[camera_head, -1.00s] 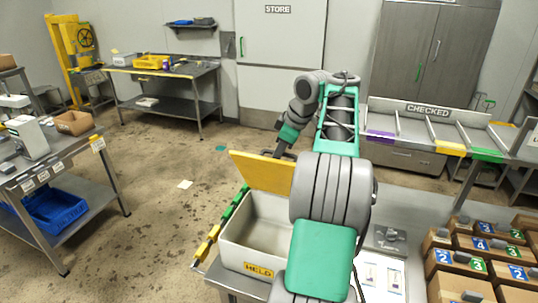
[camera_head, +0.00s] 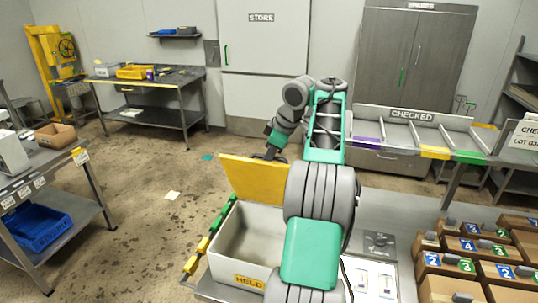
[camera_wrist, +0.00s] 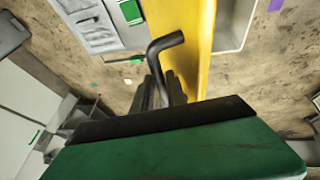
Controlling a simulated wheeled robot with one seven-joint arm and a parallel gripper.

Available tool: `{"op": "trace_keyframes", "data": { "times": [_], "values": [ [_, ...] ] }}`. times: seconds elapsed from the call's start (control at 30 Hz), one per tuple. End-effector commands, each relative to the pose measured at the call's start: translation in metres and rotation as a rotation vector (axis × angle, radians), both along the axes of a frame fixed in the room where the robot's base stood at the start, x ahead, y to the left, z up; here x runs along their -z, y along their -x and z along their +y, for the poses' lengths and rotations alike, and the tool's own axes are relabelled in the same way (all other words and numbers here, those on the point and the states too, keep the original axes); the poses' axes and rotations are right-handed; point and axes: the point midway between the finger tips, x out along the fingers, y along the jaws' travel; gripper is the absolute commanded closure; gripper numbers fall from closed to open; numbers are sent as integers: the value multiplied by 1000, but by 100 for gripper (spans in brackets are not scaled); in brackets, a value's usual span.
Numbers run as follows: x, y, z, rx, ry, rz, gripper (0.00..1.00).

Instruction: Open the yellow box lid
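The yellow lid (camera_head: 254,180) stands raised, close to upright, at the far edge of the pale box labelled HELD (camera_head: 232,262). The box is open, and its visible inside looks empty; my arm hides its right part. My gripper (camera_head: 273,152) is behind the lid's top edge, small and partly hidden in the head view. In the wrist view the lid (camera_wrist: 196,45) shows edge-on, with a dark bent handle (camera_wrist: 155,58) beside it. The handle runs down between my gripper's dark fingers (camera_wrist: 160,94), which appear closed around it.
Green and yellow strips (camera_head: 212,232) line the bench edge left of the box. Cartons with numbered labels (camera_head: 465,265) stand at the right. The CHECKED tray rack (camera_head: 412,128) is behind them. A side table (camera_head: 75,175) stands left; open floor lies between.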

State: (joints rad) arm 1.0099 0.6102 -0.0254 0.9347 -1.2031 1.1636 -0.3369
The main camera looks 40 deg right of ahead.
Motion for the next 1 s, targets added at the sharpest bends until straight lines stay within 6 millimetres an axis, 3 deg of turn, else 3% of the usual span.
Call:
{"op": "trace_keyframes", "data": {
  "times": [0.2,0.83,1.0],
  "values": [
    [-4,0,0,-1,7,-6,66],
    [-14,3,-2,-2,10,-9,66],
    [-13,32,-4,4,10,-7,66]
  ]
}}
